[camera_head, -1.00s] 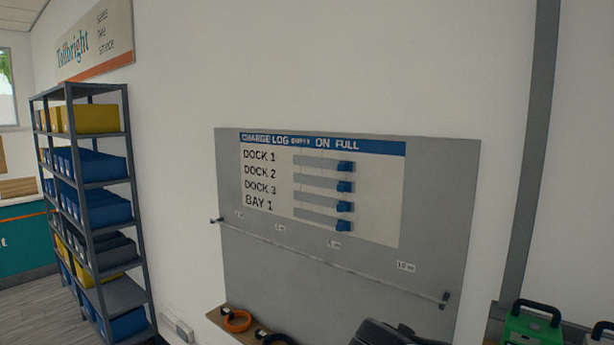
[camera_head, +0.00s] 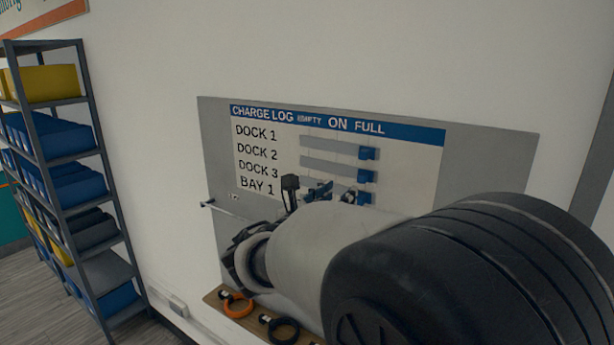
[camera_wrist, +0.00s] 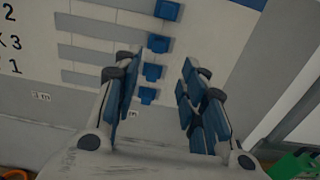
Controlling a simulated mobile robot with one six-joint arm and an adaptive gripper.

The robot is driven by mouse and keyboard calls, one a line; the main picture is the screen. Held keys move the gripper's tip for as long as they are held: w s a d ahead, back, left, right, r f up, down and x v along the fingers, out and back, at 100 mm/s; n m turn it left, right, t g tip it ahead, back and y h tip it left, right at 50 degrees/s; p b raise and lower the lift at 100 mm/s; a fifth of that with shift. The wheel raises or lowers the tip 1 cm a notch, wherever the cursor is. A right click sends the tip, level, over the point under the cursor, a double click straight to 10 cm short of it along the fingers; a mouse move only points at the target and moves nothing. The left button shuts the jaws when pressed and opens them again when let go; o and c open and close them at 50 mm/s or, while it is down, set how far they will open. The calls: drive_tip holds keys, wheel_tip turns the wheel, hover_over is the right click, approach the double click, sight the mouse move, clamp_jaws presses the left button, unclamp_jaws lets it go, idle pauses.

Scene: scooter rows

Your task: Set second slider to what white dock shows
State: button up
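The charge log board (camera_head: 220,120) hangs on the wall, with rows Dock 1, Dock 2, Dock 3 and Bay 1 under Empty, On and Full. The second slider (camera_head: 367,177) is a blue block at its track's right end, roughly under Full; it also shows in the wrist view (camera_wrist: 158,43). The other blue sliders are at their right ends too; my arm hides the lowest in the head view. My gripper (camera_wrist: 157,76) is open and empty in front of the board, with the lower sliders showing between its fingers. I see no white dock.
A metal rail (camera_head: 207,204) runs across the board's lower part, mostly behind my arm. A wooden ledge (camera_head: 212,299) below holds an orange ring (camera_head: 237,306) and a black ring (camera_head: 283,330). A shelf with bins (camera_head: 62,190) stands left. A green item (camera_wrist: 295,165) is at lower right.

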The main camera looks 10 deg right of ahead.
sight(360, 178)
drive_tip(key=p+x, duration=0.1)
drive_tip(key=x, duration=1)
drive_tip(key=shift+w+d, duration=0.25)
drive_tip(key=shift+w, duration=0.05)
drive_tip(key=shift+c, duration=0.2)
clamp_jaws()
